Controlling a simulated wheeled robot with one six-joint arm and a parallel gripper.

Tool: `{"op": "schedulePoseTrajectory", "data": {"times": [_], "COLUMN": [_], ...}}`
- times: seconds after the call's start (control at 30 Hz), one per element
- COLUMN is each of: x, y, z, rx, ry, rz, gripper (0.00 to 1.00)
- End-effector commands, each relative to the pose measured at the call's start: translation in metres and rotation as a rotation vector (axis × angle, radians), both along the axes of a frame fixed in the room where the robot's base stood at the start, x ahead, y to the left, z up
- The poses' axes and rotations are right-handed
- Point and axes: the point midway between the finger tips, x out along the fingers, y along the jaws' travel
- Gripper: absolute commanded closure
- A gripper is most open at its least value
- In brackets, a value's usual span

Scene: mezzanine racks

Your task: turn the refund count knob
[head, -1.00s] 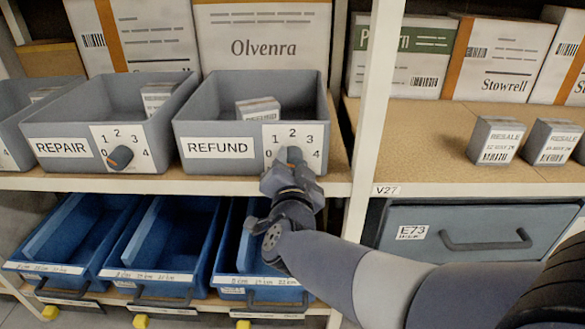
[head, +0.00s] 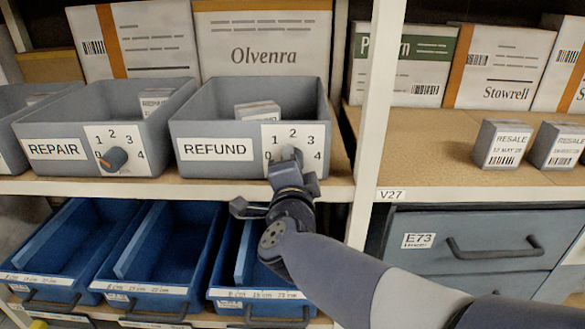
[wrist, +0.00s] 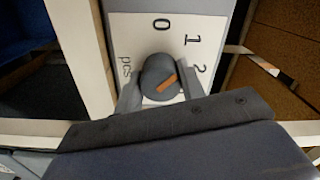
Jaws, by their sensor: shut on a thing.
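The refund bin (head: 190,115) is a grey open bin labelled REFUND on the upper shelf. Its white dial plate (head: 312,140), numbered 0 to 4, is on the right of its front; the wrist view shows the plate (wrist: 125,35) turned, with 0, 1 and 2 visible. The dark grey refund count knob (wrist: 157,72) has an orange mark slanting up toward the 1 and 2 side; the exact number is unclear. My gripper (head: 287,160) is shut on the knob, with a finger on each side (wrist: 159,92). In the head view it hides most of the knob.
The repair bin (head: 140,120) beside it has its own knob (head: 114,158), its orange mark toward 0. Blue bins (head: 150,290) sit below, close to my wrist. A white post (head: 374,110) and a drawer (head: 480,235) are to the right.

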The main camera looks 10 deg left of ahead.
Motion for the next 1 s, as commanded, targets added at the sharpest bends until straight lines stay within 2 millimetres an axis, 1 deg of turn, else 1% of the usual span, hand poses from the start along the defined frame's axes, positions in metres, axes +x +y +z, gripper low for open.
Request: {"op": "schedulePoseTrajectory", "data": {"times": [0.4, 0.43, 0.6, 0.67, 0.7, 0.9, 1.0], "x": [-0.0002, -0.0002, -0.0001, -0.0001, -0.0001, -0.0006, -0.0060], "y": [-0.0001, -0.0001, -0.0001, -0.0001, -0.0001, -0.0001, -0.0011], "z": [-0.0009, -0.0009, -0.0006, -0.0005, -0.0005, -0.0001, 0.0013], "rx": [0.005, 0.005, 0.006, 0.006, 0.006, 0.006, 0.006], "ry": [0.004, 0.004, 0.002, 0.002, 0.002, 0.001, 0.001], "rz": [0.000, 0.000, 0.000, 0.000, 0.000, 0.000, 0.001], "gripper": [0.85, 0.60, 0.46, 0.41, 0.41, 0.41, 0.41]}}
